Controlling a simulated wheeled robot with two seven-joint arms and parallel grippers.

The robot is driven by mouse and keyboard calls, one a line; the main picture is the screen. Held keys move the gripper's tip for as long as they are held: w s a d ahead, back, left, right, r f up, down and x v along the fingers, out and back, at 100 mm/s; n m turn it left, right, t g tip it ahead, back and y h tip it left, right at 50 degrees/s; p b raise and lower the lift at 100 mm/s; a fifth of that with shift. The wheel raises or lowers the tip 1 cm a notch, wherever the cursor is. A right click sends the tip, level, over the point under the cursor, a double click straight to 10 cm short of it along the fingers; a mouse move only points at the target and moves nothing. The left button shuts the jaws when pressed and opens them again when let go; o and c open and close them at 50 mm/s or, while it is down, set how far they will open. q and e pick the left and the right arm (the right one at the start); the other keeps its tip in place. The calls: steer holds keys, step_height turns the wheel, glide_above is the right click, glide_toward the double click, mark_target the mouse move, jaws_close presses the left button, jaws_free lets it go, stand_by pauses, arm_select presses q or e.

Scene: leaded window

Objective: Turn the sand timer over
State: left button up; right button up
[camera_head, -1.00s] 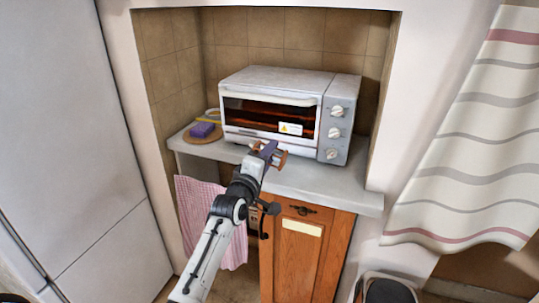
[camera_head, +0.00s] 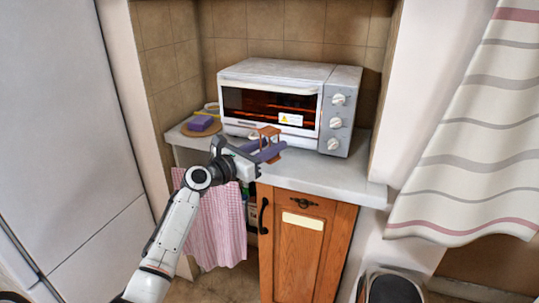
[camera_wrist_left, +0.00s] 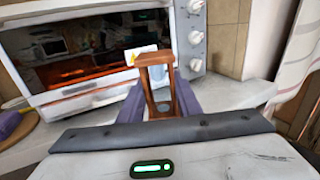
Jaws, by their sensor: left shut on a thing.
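The sand timer (camera_head: 269,131) has a brown wooden frame. It stands about upright in the head view, in front of the toaster oven. My left gripper (camera_head: 272,151) is shut on it, with the purple fingers on either side of its middle. In the left wrist view the timer (camera_wrist_left: 155,59) shows between the fingers of the left gripper (camera_wrist_left: 160,98), its top plate above them. The fingers hide part of its glass, and I cannot tell whether its base touches the counter. My right gripper is not in view.
The toaster oven (camera_head: 270,78) stands on the grey counter (camera_head: 335,180), close behind the timer. A purple sponge (camera_head: 201,123) lies on a round wooden board (camera_head: 190,132) at the left. A pink checked towel (camera_head: 215,225) hangs below the counter. The counter's right front is clear.

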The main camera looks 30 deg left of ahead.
arm_select(q)
steer(key=w+f+b, duration=0.1)
steer(key=w+b, duration=0.1)
steer(key=w+a+f+b, duration=0.1)
steer(key=w, duration=0.1)
steer(key=shift+f, duration=0.35)
steer(key=shift+w+f+b, duration=0.2)
steer(key=shift+f+b, duration=0.05)
steer(key=shift+b, duration=0.15)
steer(key=shift+f, duration=0.5)
steer(key=o, duration=1.2)
steer(key=shift+c, duration=0.2)
steer(key=shift+s, duration=0.1)
